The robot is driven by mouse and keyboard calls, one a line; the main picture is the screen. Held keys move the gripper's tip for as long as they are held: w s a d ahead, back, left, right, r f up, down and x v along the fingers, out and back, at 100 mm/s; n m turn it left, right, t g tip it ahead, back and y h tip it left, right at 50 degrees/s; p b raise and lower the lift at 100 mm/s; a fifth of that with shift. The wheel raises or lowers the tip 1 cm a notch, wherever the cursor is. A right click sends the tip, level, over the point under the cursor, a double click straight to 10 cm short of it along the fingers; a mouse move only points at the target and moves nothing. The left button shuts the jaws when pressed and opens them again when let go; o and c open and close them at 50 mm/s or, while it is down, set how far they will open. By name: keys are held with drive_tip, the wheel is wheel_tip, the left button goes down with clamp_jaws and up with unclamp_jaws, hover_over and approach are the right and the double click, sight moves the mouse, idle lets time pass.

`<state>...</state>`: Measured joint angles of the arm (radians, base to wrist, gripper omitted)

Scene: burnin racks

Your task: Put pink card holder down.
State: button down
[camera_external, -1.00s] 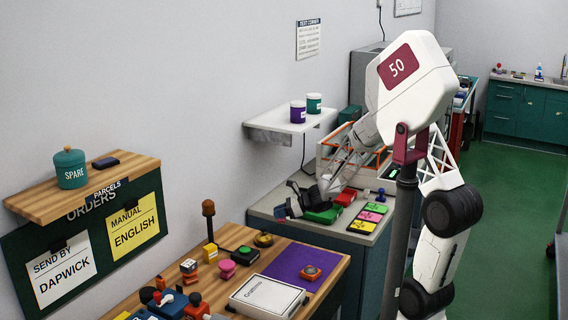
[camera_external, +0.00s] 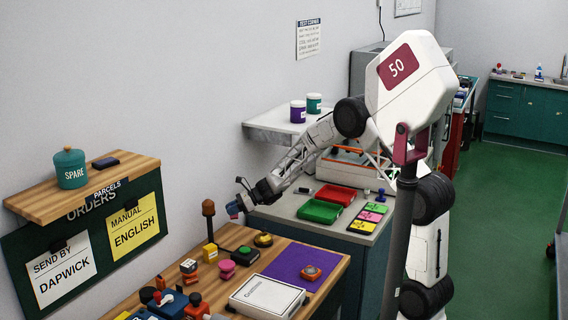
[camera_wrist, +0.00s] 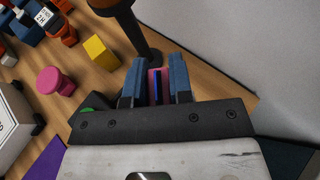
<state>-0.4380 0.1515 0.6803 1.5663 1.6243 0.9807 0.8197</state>
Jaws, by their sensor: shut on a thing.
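My gripper (camera_external: 240,202) is above the far left part of the wooden bench, close to the wall. In the wrist view its blue-padded fingers (camera_wrist: 155,84) are shut on a thin upright item with pink and dark blue faces, likely the pink card holder (camera_wrist: 152,88). Most of the item is hidden between the fingers. In the external view the item is too small to make out clearly. It is held in the air, above the bench top (camera_external: 330,279).
A brown-topped post (camera_external: 208,216) stands very near the gripper. A yellow block (camera_external: 210,253), a pink knob-shaped thing (camera_external: 227,269) and a purple mat (camera_external: 290,264) are on the bench. Green (camera_external: 320,211) and red (camera_external: 335,194) trays sit on the grey counter.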

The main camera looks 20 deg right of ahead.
drive_tip(key=shift+w+a+f, duration=0.15)
drive_tip(key=shift+w+a, duration=0.1)
drive_tip(key=shift+a, duration=0.55)
drive_tip(key=shift+f, duration=3.15)
drive_tip(key=shift+f, duration=1.85)
drive_tip(key=shift+f, duration=0.1)
drive_tip(key=c, duration=1)
unclamp_jaws()
